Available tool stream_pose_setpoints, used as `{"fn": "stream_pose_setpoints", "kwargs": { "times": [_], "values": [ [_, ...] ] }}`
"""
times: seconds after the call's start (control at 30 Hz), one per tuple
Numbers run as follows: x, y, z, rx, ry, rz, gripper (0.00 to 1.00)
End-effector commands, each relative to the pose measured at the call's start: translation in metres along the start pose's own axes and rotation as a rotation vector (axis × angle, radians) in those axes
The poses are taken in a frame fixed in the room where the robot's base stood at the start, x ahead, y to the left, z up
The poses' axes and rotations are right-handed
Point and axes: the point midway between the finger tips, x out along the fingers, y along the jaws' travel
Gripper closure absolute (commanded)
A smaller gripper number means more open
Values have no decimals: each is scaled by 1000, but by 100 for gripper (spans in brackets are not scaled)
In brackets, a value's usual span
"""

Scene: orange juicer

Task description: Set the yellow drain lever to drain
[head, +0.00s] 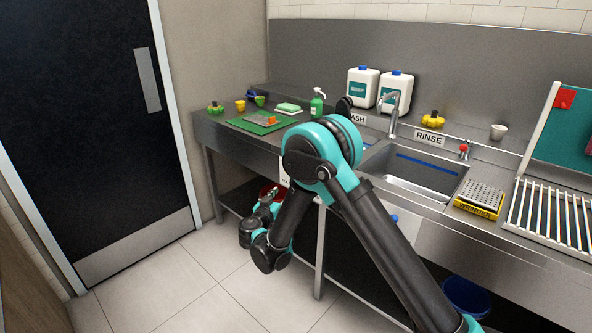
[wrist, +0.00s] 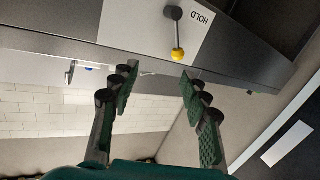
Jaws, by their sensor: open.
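No drain label can be read. My gripper (wrist: 159,75) is open and empty, its two green-padded fingers spread. The yellow ball lies between the fingertips in the picture, nearer the right one, and appears beyond them, apart. In the head view my arm hides the lever.
A sink basin (head: 413,174) with a RINSE sign (head: 428,137) is set in the steel counter. A yellow-edged grate (head: 479,199) and a white-barred rack (head: 549,213) stand right of it. Open floor lies left, before a black door (head: 80,120).

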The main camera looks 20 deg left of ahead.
Motion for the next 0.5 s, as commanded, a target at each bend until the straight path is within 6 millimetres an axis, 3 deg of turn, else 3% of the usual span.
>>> {"fn": "stream_pose_setpoints", "kwargs": {
  "times": [0.03,0.1,0.23,0.37,0.5],
  "values": [
    [-10,-17,3,10,26,-20,54],
    [-18,-31,5,24,55,-38,54],
    [-25,-43,7,36,79,-54,54],
    [-16,-44,6,38,81,-53,54],
    [6,-44,4,38,80,-52,54]
  ]
}}
